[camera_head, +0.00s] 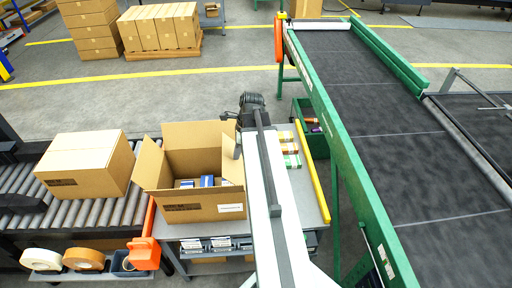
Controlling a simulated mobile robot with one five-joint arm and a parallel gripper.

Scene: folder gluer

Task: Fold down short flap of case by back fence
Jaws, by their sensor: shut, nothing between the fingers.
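The open brown case (203,206) stands on the grey work table, with blue and white packs (206,182) inside. Its left flap (154,165) leans outward and its far flap (190,134) stands up. Its right flap (231,167) is raised, partly hidden by my arm. A yellow rail (313,172), possibly the fence, runs along the table's right edge. My gripper (237,151) is small and dark at the case's right side, close to the right flap. It is shut and empty; whether it touches the flap cannot be told.
A closed case (88,165) sits on the roller conveyor (120,211) at left. Tape rolls (84,260) and an orange tape dispenser (144,253) are at the front left. Small coloured packs (290,150) lie right of my arm. A green-sided belt conveyor (400,150) fills the right.

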